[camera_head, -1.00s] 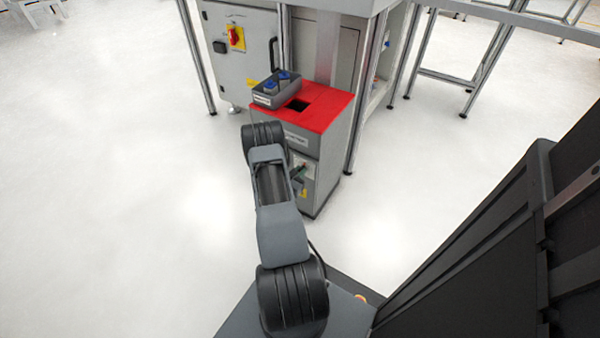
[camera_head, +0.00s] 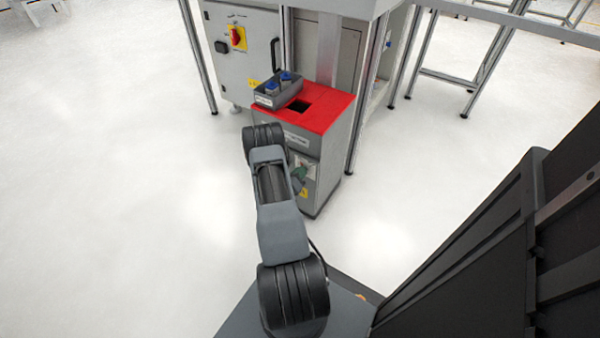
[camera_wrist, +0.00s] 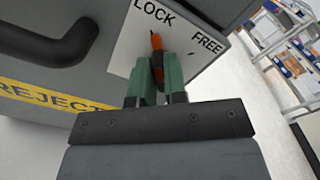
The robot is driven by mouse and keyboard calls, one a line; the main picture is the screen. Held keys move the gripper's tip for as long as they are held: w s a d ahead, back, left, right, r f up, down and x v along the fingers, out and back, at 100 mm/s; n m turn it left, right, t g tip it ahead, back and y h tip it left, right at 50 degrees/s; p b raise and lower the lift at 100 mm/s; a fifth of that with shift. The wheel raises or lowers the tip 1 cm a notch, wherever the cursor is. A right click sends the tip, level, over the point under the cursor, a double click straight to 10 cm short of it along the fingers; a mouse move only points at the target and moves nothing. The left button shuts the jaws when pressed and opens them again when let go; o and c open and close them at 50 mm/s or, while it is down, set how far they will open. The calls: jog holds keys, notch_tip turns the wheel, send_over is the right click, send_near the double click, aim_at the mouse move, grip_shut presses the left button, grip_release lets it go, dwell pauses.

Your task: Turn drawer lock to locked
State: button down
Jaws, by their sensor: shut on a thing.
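In the wrist view, the drawer lock is a knob with an orange-red pointer (camera_wrist: 156,41) on a white plate (camera_wrist: 190,30) marked LOCK at left and FREE at right. The pointer stands up between the two words in this view. The green fingers of my gripper (camera_wrist: 156,76) are shut on the knob and hide most of it. In the head view, my gripper (camera_head: 299,178) is at the front of the grey drawer cabinet (camera_head: 320,195), partly hidden by my arm.
A black drawer handle (camera_wrist: 45,42) and a yellow REJECT label (camera_wrist: 50,97) lie left of the lock. A grey bin (camera_head: 268,98) with blue-topped items stands on the red cabinet top (camera_head: 325,115). A control box with a red switch (camera_head: 238,38) is behind. The left floor is clear.

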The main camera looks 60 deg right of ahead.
jog(key=shift+n, duration=0.6)
jog(key=c, duration=1.2)
grip_release()
jog(key=shift+o, duration=0.2)
jog(key=shift+a, duration=0.1)
jog(key=a+p, duration=0.3)
jog(key=a, duration=1)
jog(key=shift+a, duration=0.3)
jog(key=shift+w, duration=0.1)
